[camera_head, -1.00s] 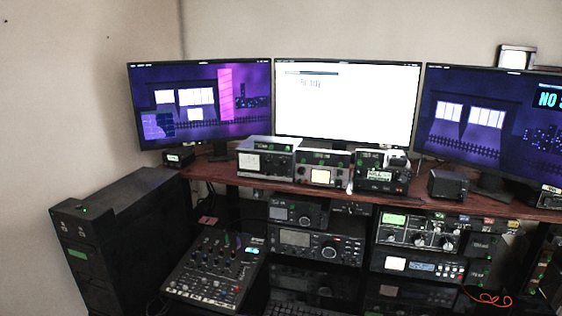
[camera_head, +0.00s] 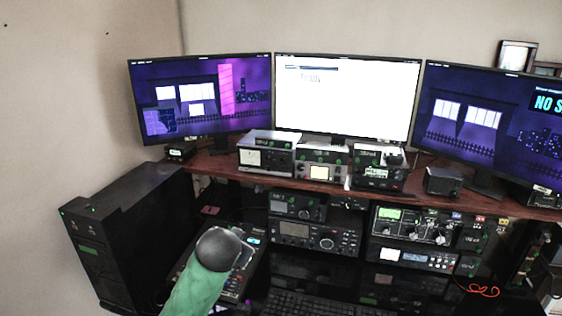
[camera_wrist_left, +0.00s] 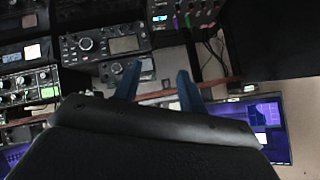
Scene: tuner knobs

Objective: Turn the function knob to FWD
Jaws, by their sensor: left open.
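A tuner unit (camera_head: 413,227) with a lit green display and several round silver knobs (camera_head: 412,232) sits in the right rack under the desktop. It also shows at the left edge of the wrist view (camera_wrist_left: 28,85), upside down. Labels are too small to read, so I cannot tell which knob is the function knob or where it points. In the wrist view, my left gripper (camera_wrist_left: 159,72) has two blue fingers spread apart with nothing between them; the tuner lies left of them. In the head view my green left forearm shows low in front of the mixer; its fingers are hidden. My right gripper is not in view.
A dark red desktop (camera_head: 225,168) carries three monitors and several small radios. More radios, such as one with a large dial (camera_head: 315,238), fill the rack below. A mixer (camera_head: 245,262) is partly covered by my arm. A keyboard (camera_head: 325,304) lies in front; a black cabinet (camera_head: 120,225) stands left.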

